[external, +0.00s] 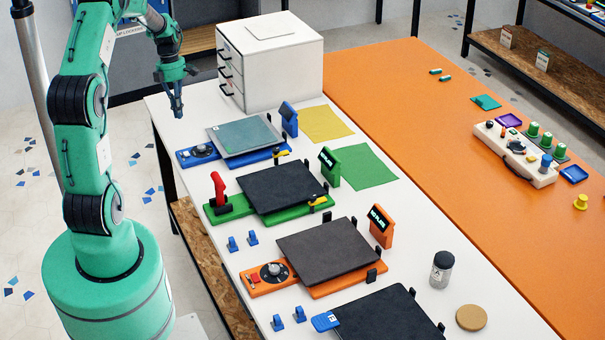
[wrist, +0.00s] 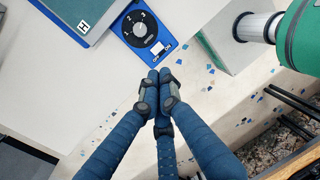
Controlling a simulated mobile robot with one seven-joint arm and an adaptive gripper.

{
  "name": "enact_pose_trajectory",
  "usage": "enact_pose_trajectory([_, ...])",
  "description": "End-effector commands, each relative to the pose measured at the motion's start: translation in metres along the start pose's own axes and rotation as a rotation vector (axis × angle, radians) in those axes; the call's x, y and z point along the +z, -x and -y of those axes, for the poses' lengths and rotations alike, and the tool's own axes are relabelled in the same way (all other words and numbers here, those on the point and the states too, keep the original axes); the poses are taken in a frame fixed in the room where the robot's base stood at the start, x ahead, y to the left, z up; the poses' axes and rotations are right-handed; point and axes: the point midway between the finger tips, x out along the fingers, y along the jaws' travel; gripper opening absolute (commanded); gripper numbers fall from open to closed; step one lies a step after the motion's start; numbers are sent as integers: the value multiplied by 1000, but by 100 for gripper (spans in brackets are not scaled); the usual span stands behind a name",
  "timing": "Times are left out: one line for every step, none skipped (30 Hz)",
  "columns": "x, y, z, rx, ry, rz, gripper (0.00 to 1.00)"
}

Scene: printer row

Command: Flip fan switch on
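The blue device (external: 198,154) lies at the far left end of the white table, with a grey plate (external: 243,135) on it. Its blue control panel carries a dark round dial (wrist: 139,28) marked with numbers and a small white switch (wrist: 141,56) beside it, at the panel's corner. My gripper (external: 178,114) hangs over the table's left edge, left of and above the panel. In the wrist view my gripper (wrist: 159,75) has its fingertips together just below the panel's corner, apparently apart from the switch. It holds nothing. Which way the switch is set is too small to tell.
A white drawer cabinet (external: 270,60) stands behind the blue device. A green device with a red lever (external: 219,190) and an orange device with a dial (external: 272,274) stand nearer. Small blue clips (external: 253,238) lie along the front edge.

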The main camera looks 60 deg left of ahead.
Motion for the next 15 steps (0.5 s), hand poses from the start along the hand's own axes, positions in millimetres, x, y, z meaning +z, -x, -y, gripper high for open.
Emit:
enact_pose_trajectory([0, -4, 0, -1, 0, -1, 0])
enact_pose_trajectory([0, -6, 0, -1, 0, -1, 0])
enact_pose_trajectory([0, -8, 0, -2, 0, -1, 0])
enact_pose_trajectory([0, -11, 0, -2, 0, -1, 0])
enact_pose_trajectory([0, -14, 0, -1, 0, -1, 0])
enact_pose_trajectory([0, -18, 0, -1, 0, -1, 0])
enact_pose_trajectory([0, -22, 0, -1, 0, -1, 0])
enact_pose_trajectory([0, -25, 0, -1, -1, -1, 0])
enact_pose_trajectory([0, -31, 0, -2, -1, -1, 0])
enact_pose_trajectory([0, -35, 0, -2, -1, -1, 0])
enact_pose_trajectory([0, -40, 0, -2, -1, -1, 0])
enact_pose_trajectory([0, -47, 0, -2, -1, -1, 0])
enact_pose_trajectory([0, -52, 0, -2, -1, -1, 0])
enact_pose_trajectory([0, -56, 0, -2, -1, -1, 0])
enact_pose_trajectory([0, -63, 0, -2, -1, -1, 0])
